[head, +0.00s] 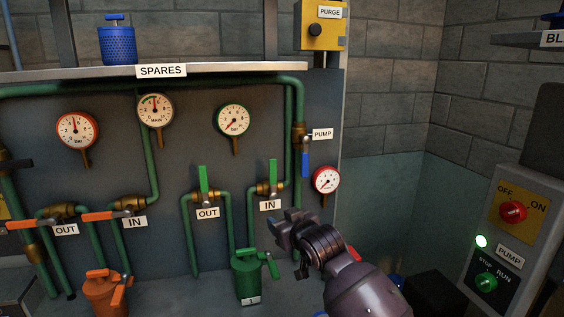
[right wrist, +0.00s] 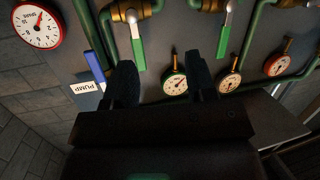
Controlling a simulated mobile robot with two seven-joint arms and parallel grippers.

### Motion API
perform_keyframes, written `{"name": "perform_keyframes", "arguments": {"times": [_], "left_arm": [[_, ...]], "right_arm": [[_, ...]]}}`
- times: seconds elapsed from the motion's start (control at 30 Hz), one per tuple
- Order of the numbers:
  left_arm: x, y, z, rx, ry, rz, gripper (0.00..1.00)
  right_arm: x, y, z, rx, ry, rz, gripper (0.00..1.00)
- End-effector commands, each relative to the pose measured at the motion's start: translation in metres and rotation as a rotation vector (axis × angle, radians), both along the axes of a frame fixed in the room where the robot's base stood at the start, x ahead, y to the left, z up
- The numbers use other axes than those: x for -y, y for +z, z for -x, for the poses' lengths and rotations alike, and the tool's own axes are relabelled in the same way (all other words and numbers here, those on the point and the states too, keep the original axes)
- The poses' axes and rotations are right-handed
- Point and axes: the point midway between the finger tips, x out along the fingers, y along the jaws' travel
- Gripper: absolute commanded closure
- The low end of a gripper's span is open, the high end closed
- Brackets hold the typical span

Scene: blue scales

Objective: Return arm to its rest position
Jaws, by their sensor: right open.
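My right arm comes in from the bottom right in the head view. Its gripper (head: 286,229) is open and hangs in front of the panel, above and right of the green canister (head: 246,274). In the right wrist view the gripper's two dark fingers (right wrist: 162,80) stand apart with nothing between them. The panel's pipes, valves and gauges lie beyond the fingers; I cannot tell the exact gap. My left gripper is in neither view.
Green-handled valves (head: 203,182) and a blue pump lever (head: 305,163) stick out near my right arm. A red-rimmed gauge (head: 326,180) is close above it. An orange canister (head: 106,291) stands lower left. The pump control box (head: 509,240) is at right. A shelf (head: 215,71) runs above.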

Motion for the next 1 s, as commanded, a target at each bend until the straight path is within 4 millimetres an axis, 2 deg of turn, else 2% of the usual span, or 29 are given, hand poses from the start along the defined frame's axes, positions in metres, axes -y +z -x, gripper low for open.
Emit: {"name": "perform_keyframes", "arguments": {"times": [0.03,0.27,0.57,0.77,1.0], "left_arm": [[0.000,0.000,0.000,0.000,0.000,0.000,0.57],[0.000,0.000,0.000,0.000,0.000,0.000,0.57],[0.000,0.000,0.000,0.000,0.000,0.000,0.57],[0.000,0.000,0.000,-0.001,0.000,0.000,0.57],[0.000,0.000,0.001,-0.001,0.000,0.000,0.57]], "right_arm": [[0.015,-0.013,0.010,0.020,-0.017,-0.014,0.49],[0.076,-0.059,0.053,0.097,-0.102,-0.048,0.49],[0.155,-0.129,0.129,0.095,-0.237,-0.038,0.49],[0.202,-0.179,0.193,0.024,-0.329,-0.014,0.49],[0.249,-0.247,0.284,-0.142,-0.429,0.033,0.49]]}}
